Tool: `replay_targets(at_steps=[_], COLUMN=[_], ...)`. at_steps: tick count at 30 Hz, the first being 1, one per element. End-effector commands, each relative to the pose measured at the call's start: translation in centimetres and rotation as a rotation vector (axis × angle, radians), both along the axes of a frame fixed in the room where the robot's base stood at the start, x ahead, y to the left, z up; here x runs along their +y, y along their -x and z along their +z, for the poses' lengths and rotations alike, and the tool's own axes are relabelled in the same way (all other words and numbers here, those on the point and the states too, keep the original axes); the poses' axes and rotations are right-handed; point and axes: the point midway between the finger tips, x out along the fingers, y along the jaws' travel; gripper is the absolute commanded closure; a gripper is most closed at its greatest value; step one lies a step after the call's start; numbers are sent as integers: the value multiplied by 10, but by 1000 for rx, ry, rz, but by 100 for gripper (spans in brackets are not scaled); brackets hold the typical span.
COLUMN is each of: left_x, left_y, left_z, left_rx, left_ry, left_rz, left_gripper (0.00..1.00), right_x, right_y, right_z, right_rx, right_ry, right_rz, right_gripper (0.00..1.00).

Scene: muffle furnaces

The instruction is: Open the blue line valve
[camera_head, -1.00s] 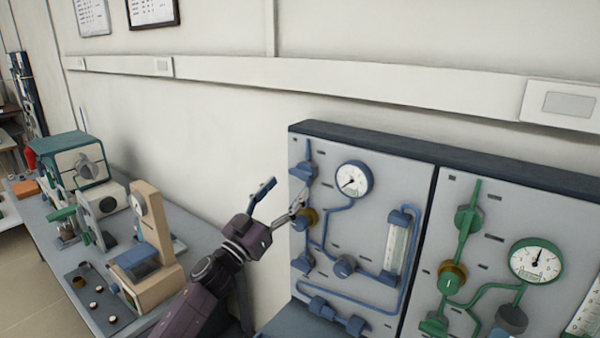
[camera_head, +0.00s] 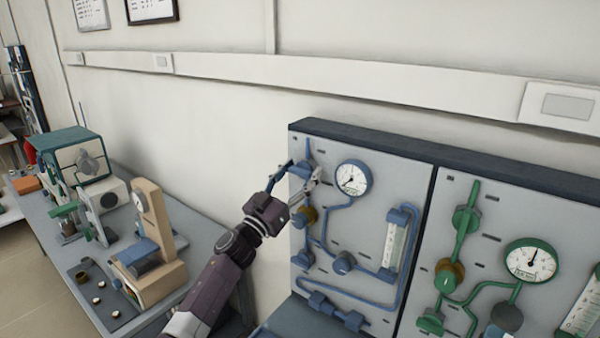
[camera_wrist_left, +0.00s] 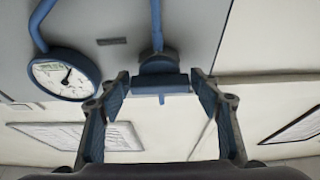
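The blue line runs over the left grey panel (camera_head: 375,240). A blue valve (camera_head: 305,168) sits at its top left, partly hidden by my gripper; its blue handle shows in the left wrist view (camera_wrist_left: 160,80). My left gripper (camera_head: 299,173) is at this valve, fingers spread. In the left wrist view my gripper (camera_wrist_left: 160,88) has one fingertip on each side of the handle, with small gaps visible. Whether either finger touches it is unclear. My right gripper is in neither view.
A blue-rimmed gauge (camera_head: 353,178) is right of the valve, and a brass-and-blue fitting (camera_head: 303,217) is below it. A green-line panel (camera_head: 490,215) adjoins at right. A bench (camera_head: 190,225) with lab devices stands at left.

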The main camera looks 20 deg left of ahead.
Motion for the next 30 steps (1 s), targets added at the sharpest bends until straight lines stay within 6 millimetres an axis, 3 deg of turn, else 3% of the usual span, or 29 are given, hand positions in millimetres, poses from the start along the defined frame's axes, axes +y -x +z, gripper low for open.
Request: replay_targets(at_steps=[1, 8, 20, 30], left_x=[0, 0, 1, 1], left_y=[0, 0, 0, 0], left_z=[0, 0, 0, -1], left_rx=[0, 0, -28, -119], left_ry=[0, 0, -74, -329], left_rz=[0, 0, 0, 1], left_gripper=[50, 75, 76, 76], right_x=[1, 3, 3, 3], right_y=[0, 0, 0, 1], right_z=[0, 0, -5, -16], right_rx=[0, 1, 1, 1], right_ry=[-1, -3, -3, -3], right_rz=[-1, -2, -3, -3], right_gripper=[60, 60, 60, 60])
